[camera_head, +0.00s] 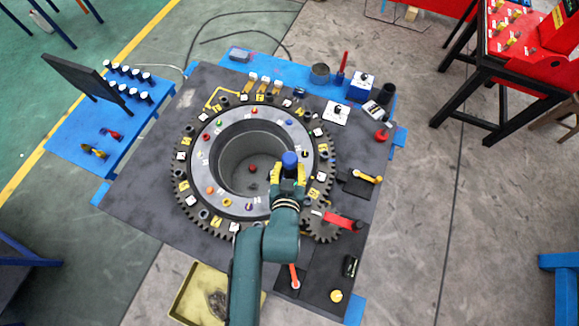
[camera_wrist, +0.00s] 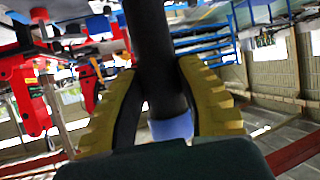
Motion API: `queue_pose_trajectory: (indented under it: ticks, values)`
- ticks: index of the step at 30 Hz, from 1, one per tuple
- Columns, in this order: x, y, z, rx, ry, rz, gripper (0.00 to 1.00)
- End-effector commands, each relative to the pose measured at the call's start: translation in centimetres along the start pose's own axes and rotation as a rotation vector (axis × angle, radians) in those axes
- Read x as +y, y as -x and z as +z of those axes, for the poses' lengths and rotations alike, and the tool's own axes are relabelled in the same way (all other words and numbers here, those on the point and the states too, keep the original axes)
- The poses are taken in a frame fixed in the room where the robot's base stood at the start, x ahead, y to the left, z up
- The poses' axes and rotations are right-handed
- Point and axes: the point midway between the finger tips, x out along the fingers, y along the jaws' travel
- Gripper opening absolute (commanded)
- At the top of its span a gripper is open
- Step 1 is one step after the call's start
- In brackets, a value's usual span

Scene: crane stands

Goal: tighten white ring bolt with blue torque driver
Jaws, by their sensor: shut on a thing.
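My gripper (camera_head: 289,174) has yellow fingers and is over the right side of the grey ring (camera_head: 215,146). It is shut on the blue torque driver (camera_head: 289,159), whose blue end shows above the fingers. In the wrist view the ribbed fingers (camera_wrist: 168,100) close around a dark shaft (camera_wrist: 151,45) with a blue section (camera_wrist: 172,127) near the palm. Small bolts in several colours sit around the ring. I cannot tell surely which one is white, and the ring under my gripper is partly hidden. Contact between driver and bolt cannot be made out.
A toothed gear surrounds the ring, with white and yellow blocks on it. A small gear (camera_head: 322,226) with a red crank (camera_head: 343,221) lies at right. A blue side table (camera_head: 75,132) holds several bolts. Upright tools stand along the back edge. The ring's centre is a deep opening (camera_head: 250,165).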

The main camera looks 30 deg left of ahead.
Motion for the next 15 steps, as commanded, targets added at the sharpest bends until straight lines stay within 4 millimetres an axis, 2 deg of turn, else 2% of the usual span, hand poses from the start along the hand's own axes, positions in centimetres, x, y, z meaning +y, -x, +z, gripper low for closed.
queue_pose_trajectory:
  ticks: [15]
  values:
    - [0.01,-0.28,0.13,0.011,0.001,0.001,0.0]
